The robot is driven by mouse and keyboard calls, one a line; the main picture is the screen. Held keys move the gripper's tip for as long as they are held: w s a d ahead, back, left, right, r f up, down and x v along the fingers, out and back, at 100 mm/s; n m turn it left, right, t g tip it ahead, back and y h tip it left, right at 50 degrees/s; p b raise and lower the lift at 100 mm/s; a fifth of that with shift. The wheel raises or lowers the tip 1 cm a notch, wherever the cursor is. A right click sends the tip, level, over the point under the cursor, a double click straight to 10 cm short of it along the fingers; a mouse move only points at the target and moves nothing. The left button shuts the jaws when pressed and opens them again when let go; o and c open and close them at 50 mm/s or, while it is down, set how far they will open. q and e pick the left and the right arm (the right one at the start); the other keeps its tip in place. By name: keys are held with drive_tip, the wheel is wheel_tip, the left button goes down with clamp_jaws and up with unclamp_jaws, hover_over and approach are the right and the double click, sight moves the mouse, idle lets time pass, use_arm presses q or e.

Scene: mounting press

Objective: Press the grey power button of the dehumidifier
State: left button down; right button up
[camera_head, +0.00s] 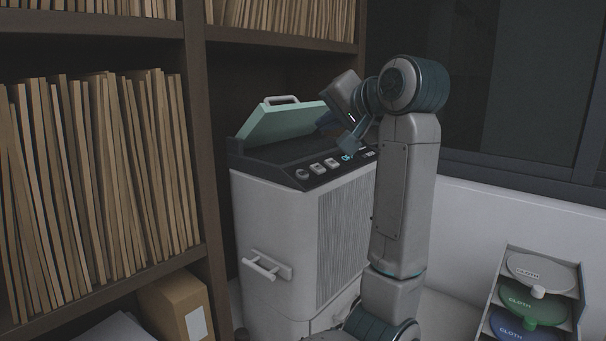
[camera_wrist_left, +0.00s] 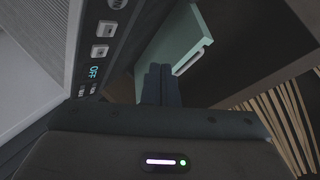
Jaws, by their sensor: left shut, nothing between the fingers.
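The dehumidifier (camera_head: 265,215) is a white cabinet with a dark top panel and a raised pale green lid (camera_head: 285,122). Along the panel's front edge are a round knob (camera_head: 302,173), two light grey square buttons (camera_head: 317,168) and a cyan display, which reads OFF in the left wrist view (camera_wrist_left: 95,72). Small controls beyond the display are partly hidden by my arm in the head view; I cannot tell which control is the power button. My left gripper (camera_head: 349,146) is shut and empty above the panel, near the display. Its fingers (camera_wrist_left: 160,72) appear beside the row in the wrist view.
A dark shelf (camera_head: 210,150) with upright folders stands close on the left. A rack of discs marked CLOTH (camera_head: 540,267) is at the lower right. The dehumidifier's front has a white handle (camera_head: 265,265). A wall with a dark window is behind.

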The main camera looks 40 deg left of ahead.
sight(302, 174)
use_arm(q)
drive_tip(key=a+f+b, duration=0.1)
drive_tip(key=f, duration=0.1)
drive_tip(key=a+f+b, duration=0.1)
drive_tip(key=f+b, duration=0.1)
drive_tip(key=f, duration=0.1)
drive_tip(key=a+f+b, duration=0.1)
drive_tip(key=f, duration=0.1)
drive_tip(key=shift+w+a+f+b, duration=0.1)
drive_tip(key=shift+a+f+b, duration=0.15)
drive_tip(key=shift+f+b, duration=0.1)
drive_tip(key=shift+a, duration=0.1)
idle(0.8)
idle(0.9)
drive_tip(key=shift+f, duration=0.15)
drive_tip(key=shift+a+f+b, duration=0.15)
drive_tip(key=shift+f+b, duration=0.15)
drive_tip(key=shift+b, duration=0.3)
